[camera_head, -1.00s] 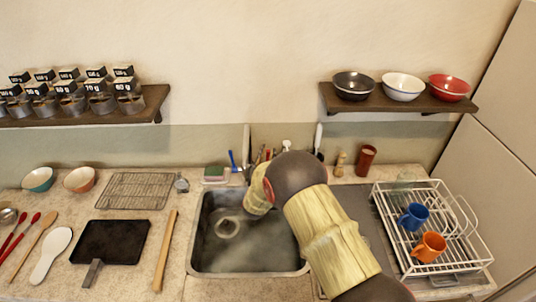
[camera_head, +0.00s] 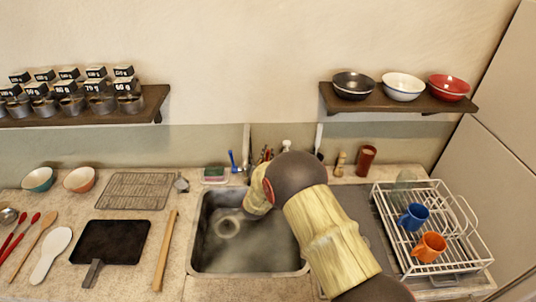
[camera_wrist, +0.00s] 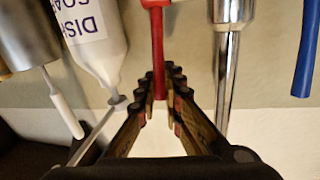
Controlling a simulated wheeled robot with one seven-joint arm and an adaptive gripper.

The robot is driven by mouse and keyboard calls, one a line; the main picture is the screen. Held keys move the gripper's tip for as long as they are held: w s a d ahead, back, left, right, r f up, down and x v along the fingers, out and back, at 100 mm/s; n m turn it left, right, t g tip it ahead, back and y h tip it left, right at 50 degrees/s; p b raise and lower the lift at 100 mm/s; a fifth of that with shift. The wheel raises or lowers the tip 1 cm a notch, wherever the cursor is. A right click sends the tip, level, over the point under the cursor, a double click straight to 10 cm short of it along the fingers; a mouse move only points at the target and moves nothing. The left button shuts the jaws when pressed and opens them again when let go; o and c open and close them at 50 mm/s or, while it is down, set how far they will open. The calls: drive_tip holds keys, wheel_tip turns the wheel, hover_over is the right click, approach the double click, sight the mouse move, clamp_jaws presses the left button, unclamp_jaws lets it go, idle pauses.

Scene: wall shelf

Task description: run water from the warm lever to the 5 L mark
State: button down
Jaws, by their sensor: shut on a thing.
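The red lever (camera_wrist: 157,48) stands between my fingers in the wrist view. My gripper (camera_wrist: 161,88) is shut on it. The blue lever (camera_wrist: 307,50) is apart at the right edge of that view, beyond a chrome upright (camera_wrist: 228,60). The blue lever (camera_head: 232,158) also shows behind the sink in the head view. The sink (camera_head: 212,258) has a dark, hazy basin with a round drain showing. I cannot make out a water level, a stream or a 5 L mark. My arm hides my gripper in the head view.
A dish soap bottle (camera_wrist: 92,38) stands close left of my fingers in the wrist view. In the head view, a wire rack (camera_head: 470,268) with mugs is on the right. A black tray (camera_head: 110,242) and utensils lie on the left counter.

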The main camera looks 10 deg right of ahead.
drive_tip(key=shift+f+b, duration=0.1)
drive_tip(key=shift+b, duration=0.3)
drive_tip(key=s+t+h+b, duration=0.1)
drive_tip(key=b, duration=0.4)
drive_tip(key=s+f+m+t+h+b, duration=0.1)
drive_tip(key=s+t+b, duration=0.1)
drive_tip(key=b, duration=0.3)
drive_tip(key=s+a+f+t+b, duration=0.1)
drive_tip(key=t+b, duration=0.1)
drive_tip(key=b, duration=0.3)
drive_tip(key=shift+s+m+h+b, duration=0.3)
drive_tip(key=shift+h+b, duration=0.1)
drive_tip(key=shift+s+t, duration=0.1)
drive_tip(key=shift+t, duration=0.2)
drive_tip(key=shift+r, duration=0.1)
drive_tip(key=c, duration=2)
unclamp_jaws()
drive_tip(key=shift+o, duration=0.2)
drive_tip(key=shift+s, duration=0.1)
